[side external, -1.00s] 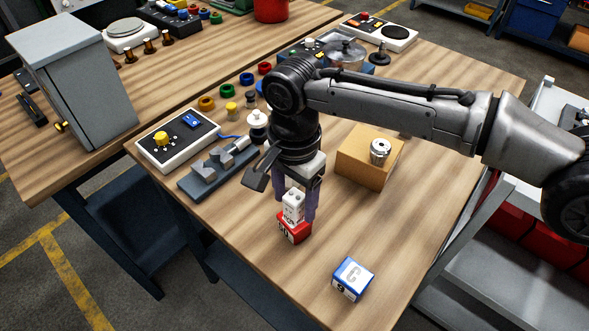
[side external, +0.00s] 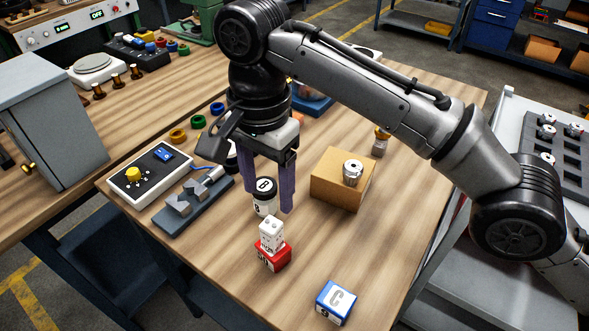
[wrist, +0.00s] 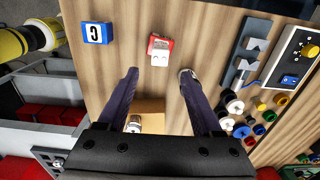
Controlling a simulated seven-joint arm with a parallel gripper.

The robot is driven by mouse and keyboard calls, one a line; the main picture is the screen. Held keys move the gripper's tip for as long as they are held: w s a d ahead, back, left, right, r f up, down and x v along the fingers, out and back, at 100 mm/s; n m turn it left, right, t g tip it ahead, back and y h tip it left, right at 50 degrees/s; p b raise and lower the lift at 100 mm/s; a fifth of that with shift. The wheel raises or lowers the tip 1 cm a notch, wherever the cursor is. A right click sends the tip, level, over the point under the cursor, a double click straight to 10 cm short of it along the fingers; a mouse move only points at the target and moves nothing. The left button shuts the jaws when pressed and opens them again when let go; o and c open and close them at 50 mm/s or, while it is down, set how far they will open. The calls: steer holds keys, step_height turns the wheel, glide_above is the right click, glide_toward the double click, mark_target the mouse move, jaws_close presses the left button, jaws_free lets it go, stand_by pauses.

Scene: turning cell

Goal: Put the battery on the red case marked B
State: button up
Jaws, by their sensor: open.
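The white battery (side external: 271,232) stands upright on the red case (side external: 273,259) near the front of the bench. The battery covers much of the case's top, and I cannot read the case's mark clearly. In the wrist view, the battery (wrist: 159,58) and red case (wrist: 160,43) lie ahead of the fingertips. My gripper (side external: 268,207) is open and empty, raised behind the battery and apart from it. In the wrist view, my gripper (wrist: 158,73) has its fingers spread wide, with nothing between the tips but bench.
A black-and-white canister marked B (side external: 264,198) stands close by my fingers. A blue case marked C (side external: 336,302) lies at front right. A cardboard block (side external: 329,186) with a metal part (side external: 353,172) stands right; a grey fixture (side external: 178,216) lies left.

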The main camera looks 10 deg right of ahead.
steer(key=d+r+n+t, duration=0.1)
steer(key=d+r, duration=0.3)
steer(key=d, duration=0.5)
steer(key=d+r+n+t+y, duration=0.15)
steer(key=d+r, duration=0.35)
steer(key=d, duration=0.5)
steer(key=d+r+n, duration=0.2)
steer(key=d+r, duration=0.2)
steer(key=d, duration=0.5)
steer(key=s+d+f+n+t, duration=0.2)
steer(key=s+d, duration=0.7)
steer(key=d, duration=0.3)
steer(key=s+d+f+n, duration=0.1)
steer(key=s+d+f, duration=0.2)
steer(key=s+f, duration=0.2)
steer(key=s+d+f+n+t+h, duration=0.1)
steer(key=s+d+f, duration=0.3)
steer(key=s+f, duration=0.1)
steer(key=shift+s, duration=0.85)
